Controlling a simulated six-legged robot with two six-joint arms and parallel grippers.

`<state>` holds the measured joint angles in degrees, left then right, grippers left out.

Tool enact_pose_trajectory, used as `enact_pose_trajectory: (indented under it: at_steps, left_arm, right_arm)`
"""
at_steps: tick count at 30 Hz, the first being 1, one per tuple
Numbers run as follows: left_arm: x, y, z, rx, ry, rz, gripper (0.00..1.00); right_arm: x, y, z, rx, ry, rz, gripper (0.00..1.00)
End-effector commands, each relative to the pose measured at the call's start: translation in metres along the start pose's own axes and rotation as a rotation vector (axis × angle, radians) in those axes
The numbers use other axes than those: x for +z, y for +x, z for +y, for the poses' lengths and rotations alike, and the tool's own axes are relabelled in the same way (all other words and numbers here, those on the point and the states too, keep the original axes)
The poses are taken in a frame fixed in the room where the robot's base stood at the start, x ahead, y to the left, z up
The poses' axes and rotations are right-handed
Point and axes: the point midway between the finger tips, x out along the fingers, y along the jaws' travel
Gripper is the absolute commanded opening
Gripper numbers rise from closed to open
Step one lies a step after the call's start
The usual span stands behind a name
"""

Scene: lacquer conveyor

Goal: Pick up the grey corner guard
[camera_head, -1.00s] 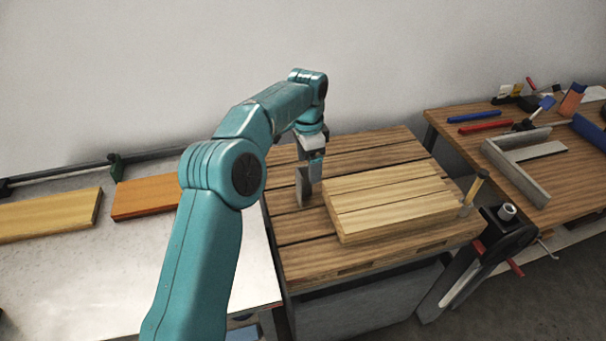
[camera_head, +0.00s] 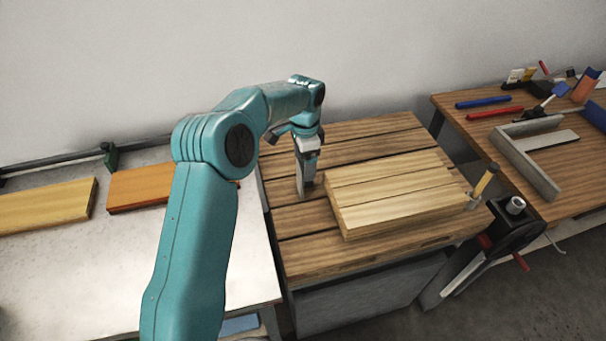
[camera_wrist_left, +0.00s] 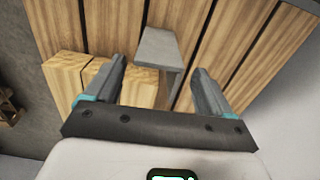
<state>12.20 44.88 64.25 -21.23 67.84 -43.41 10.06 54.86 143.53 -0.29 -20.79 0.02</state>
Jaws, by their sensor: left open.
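The grey corner guard (camera_wrist_left: 158,48) shows in the left wrist view as an angled piece with a flat face and a second face folding down to the right. It is on the slatted wooden bench top, beside the pale wooden boards. My left gripper (camera_wrist_left: 160,78) is open, with one finger on each side of the guard's line; the guard lies between and just beyond the fingertips. I cannot tell whether a finger touches it. In the head view my left gripper (camera_head: 306,188) points down left of the pale boards and the guard is largely hidden there. My right gripper is not in view.
The pale board stack (camera_head: 395,190) is close to the right of my gripper. A yellow-handled tool (camera_head: 486,180) stands at its right end. A bench at right holds a grey L-shaped piece (camera_head: 530,172) and tools. An orange board (camera_head: 138,188) lies on the left table.

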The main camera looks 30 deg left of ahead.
Motion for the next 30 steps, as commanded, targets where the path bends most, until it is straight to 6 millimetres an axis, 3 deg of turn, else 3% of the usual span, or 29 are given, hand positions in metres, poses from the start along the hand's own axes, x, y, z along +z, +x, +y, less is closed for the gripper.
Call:
enact_pose_trajectory:
  at_steps: [5, 13, 21, 27, 30]
  left_arm:
    - [0.001, 0.013, 0.000, 0.003, -0.001, -0.002, 0.83]
    - [0.002, 0.053, 0.000, 0.002, -0.001, -0.002, 0.83]
    - [0.001, 0.059, -0.001, 0.001, -0.001, 0.000, 0.83]
    - [0.001, 0.058, -0.001, 0.001, -0.001, -0.001, 0.27]
    - [0.001, 0.058, -0.001, 0.001, -0.001, 0.000, 0.27]
  right_arm:
    - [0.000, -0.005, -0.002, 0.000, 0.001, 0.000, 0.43]
    - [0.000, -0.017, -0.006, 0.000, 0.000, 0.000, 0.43]
    - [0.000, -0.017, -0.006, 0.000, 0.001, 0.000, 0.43]
    - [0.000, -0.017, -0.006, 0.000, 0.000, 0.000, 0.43]
    - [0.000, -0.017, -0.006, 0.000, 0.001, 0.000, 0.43]
